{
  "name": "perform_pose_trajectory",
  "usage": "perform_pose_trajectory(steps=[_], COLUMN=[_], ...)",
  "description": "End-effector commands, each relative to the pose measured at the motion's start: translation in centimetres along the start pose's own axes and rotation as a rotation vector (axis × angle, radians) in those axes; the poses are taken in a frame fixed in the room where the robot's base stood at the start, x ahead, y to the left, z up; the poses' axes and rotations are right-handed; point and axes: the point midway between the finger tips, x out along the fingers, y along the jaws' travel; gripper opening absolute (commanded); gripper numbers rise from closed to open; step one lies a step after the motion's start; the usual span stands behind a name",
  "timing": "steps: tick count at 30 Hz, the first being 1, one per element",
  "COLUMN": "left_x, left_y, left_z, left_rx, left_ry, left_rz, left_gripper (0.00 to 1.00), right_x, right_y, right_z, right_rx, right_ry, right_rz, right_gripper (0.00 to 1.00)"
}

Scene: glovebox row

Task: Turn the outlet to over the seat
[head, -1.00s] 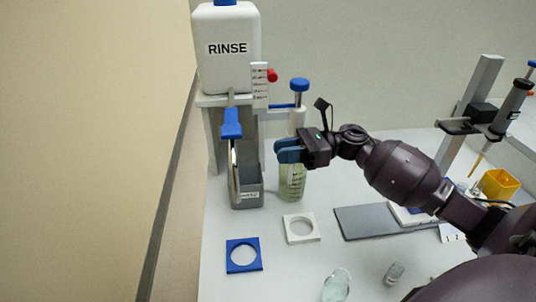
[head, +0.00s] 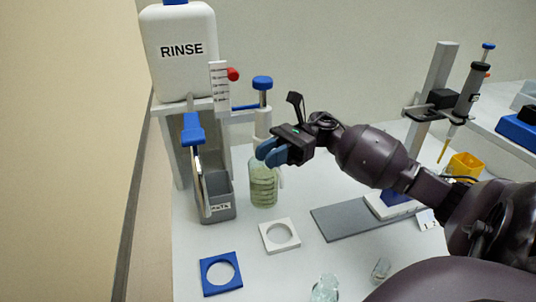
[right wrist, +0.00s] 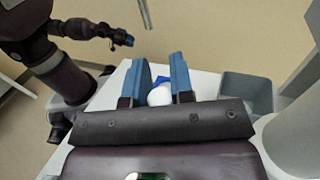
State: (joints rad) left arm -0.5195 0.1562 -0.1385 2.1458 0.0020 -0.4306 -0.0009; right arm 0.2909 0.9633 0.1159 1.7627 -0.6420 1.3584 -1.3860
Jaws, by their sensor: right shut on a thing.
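The bottle-top dispenser has a blue knob (head: 262,83), a white barrel (head: 262,118) and a glass bottle (head: 263,188) of pale green liquid. My right gripper (head: 268,153) is in front of the bottle's neck, shut on the outlet. In the right wrist view a white rounded part (right wrist: 160,95) shows between its blue fingers (right wrist: 160,80). The fingers hide most of the outlet in the head view. Two square plates with round holes lie in front, a white seat (head: 269,246) and a blue seat (head: 208,285). My left gripper (right wrist: 124,40) shows small in the right wrist view, away from the dispenser.
A white RINSE tank (head: 180,75) stands on a shelf over a grey bin (head: 222,207) at left. A grey board (head: 335,222) lies right of the seats. Small glassware (head: 325,288) stands at the front. A pipette stand (head: 430,95) is behind right.

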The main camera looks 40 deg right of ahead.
Motion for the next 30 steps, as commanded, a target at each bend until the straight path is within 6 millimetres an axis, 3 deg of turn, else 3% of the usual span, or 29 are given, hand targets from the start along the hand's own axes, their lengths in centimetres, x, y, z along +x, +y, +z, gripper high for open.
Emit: perform_pose_trajectory(steps=[2, 3, 8, 20, 30], left_x=[0.0, 0.0, 0.0, 0.0, 0.1], left_y=[0.0, 0.0, 0.0, 0.1, 0.1], left_z=[0.0, 0.0, 0.0, 0.1, 0.7], left_rx=[-0.002, -0.002, -0.002, -0.002, 0.003], left_ry=[0.0, 0.0, 0.0, -0.002, -0.013], left_rz=[0.0, -0.001, -0.001, 0.001, 0.003], left_gripper=[0.43, 0.43, 0.43, 0.43, 0.43], right_x=[-0.1, -0.1, -0.1, -0.8, -6.6], right_y=[0.0, 0.0, 0.0, -0.1, -0.1], right_z=[0.0, 0.0, 0.0, 0.0, -0.2], right_rx=[0.0, 0.0, 0.0, 0.0, 0.004], right_ry=[0.001, 0.001, 0.001, 0.002, 0.002], right_rz=[-0.001, -0.001, -0.002, -0.003, -0.006], right_gripper=[0.0, 0.23, 0.47, 0.47, 0.47])
